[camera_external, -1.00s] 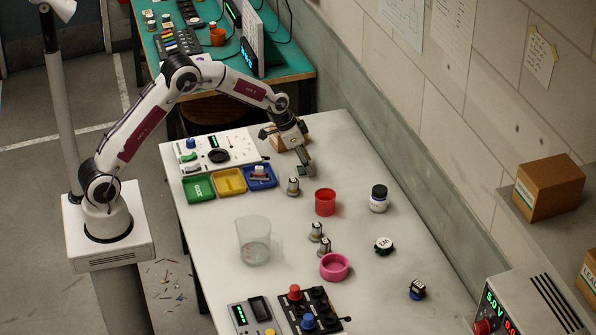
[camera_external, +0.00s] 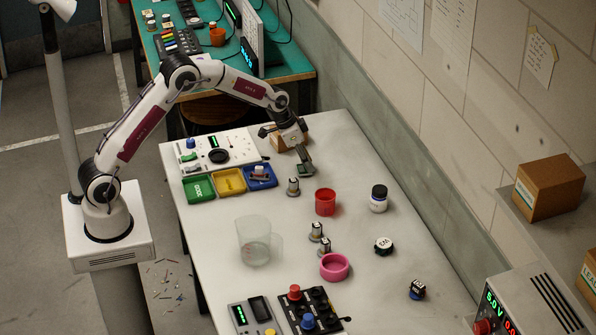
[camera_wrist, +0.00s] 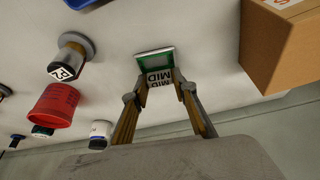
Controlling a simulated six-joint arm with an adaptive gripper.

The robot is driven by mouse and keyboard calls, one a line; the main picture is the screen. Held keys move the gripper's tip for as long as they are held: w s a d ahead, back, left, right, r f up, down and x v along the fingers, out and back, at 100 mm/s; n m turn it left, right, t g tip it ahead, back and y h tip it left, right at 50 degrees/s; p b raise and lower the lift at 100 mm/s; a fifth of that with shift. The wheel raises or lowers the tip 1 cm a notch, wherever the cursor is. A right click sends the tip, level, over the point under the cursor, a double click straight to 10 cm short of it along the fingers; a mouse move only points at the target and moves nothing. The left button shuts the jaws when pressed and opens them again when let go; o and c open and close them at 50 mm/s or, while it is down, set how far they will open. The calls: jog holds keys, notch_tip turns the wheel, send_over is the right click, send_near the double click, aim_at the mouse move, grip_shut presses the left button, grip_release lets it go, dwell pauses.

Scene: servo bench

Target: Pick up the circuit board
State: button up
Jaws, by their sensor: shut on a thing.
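The circuit board (camera_wrist: 155,57) is a small green-edged piece with a pale face in the wrist view. A white block marked MID (camera_wrist: 160,77) is on its near side, between my fingers. My gripper (camera_wrist: 158,90) is shut on the circuit board, one finger at each side of the block. In the external view my gripper (camera_external: 304,170) is low over the far part of the white table, and its fingers largely hide the board. I cannot tell whether the board touches the table.
A cardboard box (camera_external: 291,136) stands close behind my gripper. A grey knob (camera_external: 293,187) and a red cup (camera_external: 325,202) stand in front of it. Blue (camera_external: 260,181), yellow (camera_external: 230,185) and green (camera_external: 198,190) trays lie to the left.

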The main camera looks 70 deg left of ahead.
notch_tip(320, 180, up, 9)
jog(key=shift+r, duration=0.2)
dwell(0.3)
dwell(0.5)
